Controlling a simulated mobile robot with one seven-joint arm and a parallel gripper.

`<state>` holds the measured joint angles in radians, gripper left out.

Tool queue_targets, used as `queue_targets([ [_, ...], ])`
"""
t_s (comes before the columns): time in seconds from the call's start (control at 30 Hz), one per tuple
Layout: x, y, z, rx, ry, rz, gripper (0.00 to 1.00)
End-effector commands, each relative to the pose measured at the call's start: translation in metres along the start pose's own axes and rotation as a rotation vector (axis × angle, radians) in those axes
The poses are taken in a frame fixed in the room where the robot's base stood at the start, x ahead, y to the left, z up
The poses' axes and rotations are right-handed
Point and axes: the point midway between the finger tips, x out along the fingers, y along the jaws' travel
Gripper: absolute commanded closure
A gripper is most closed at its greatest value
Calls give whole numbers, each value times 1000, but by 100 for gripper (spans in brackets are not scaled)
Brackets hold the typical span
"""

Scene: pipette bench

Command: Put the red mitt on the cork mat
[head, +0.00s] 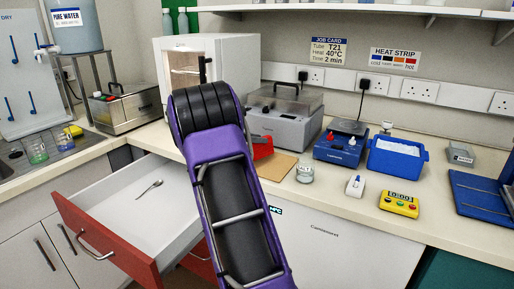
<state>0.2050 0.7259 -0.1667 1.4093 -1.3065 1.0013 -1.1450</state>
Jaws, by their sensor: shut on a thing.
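The red mitt (263,147) shows in the head view just right of my arm, partly hidden behind it. It appears at the back left of the cork mat (281,167), a tan sheet on the bench. I cannot tell whether the mitt touches the mat or is held above it. My purple and black arm reaches up through the middle of the view and hides the mat's left part. My gripper is hidden behind the arm.
An open drawer (158,245) with a spoon (150,187) juts out at the left. A glass jar (305,173) stands right of the mat. A grey lidded bath (285,128) is behind it, a blue device (341,148) and blue ice tray (398,160) further right.

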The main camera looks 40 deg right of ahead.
Motion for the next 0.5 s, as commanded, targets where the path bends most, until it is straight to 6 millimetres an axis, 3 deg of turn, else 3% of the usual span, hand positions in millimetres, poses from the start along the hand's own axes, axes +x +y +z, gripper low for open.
queue_targets([
  [0.1,8,0,-18,-2,-1,0,100],
  [0.47,9,0,-22,0,-1,0,100],
  [0.5,9,0,-22,0,-1,0,62],
])
